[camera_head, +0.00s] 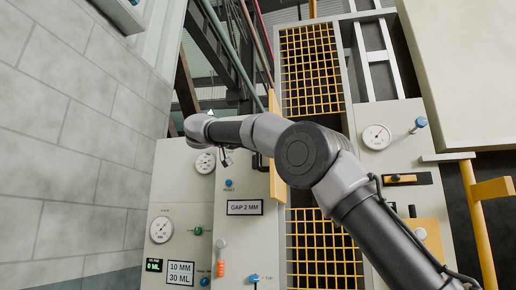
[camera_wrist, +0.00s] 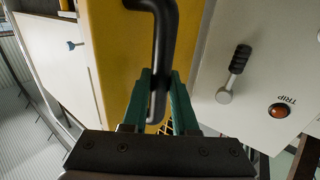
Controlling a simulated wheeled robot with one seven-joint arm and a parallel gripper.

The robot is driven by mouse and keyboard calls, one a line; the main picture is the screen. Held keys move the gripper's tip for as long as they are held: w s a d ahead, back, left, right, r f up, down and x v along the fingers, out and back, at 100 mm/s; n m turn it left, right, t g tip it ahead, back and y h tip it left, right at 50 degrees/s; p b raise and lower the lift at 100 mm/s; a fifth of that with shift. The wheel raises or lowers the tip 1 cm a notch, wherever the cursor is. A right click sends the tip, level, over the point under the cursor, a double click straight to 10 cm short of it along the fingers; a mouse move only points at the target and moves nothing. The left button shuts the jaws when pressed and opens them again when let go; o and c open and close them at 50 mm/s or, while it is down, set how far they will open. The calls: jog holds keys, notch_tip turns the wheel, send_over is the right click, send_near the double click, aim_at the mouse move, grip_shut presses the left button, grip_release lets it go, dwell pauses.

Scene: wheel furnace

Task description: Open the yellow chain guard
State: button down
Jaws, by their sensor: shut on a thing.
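The yellow chain guard shows in the head view as a narrow yellow edge (camera_head: 275,184) beside a yellow mesh, partly behind my arm. In the wrist view its flat yellow face (camera_wrist: 108,55) fills the upper middle. A black bent handle (camera_wrist: 165,25) stands out from that face. My gripper (camera_wrist: 164,84) has its green fingers on either side of the handle's lower part and is shut on it. In the head view the fingers are hidden or too small to make out.
A grey panel with gauges (camera_head: 161,229) and a "GAP 2 MM" label (camera_head: 245,207) stands left of the guard. A black-gripped lever (camera_wrist: 234,72) and an orange TRIP button (camera_wrist: 279,111) are right of the handle. A block wall (camera_head: 70,110) bounds the left.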

jog(key=shift+w+a, duration=0.1)
jog(key=shift+a, duration=0.05)
jog(key=c, duration=0.7)
grip_release()
jog(key=v, duration=1)
jog(key=shift+s+a, duration=0.25)
jog(key=shift+a, duration=0.05)
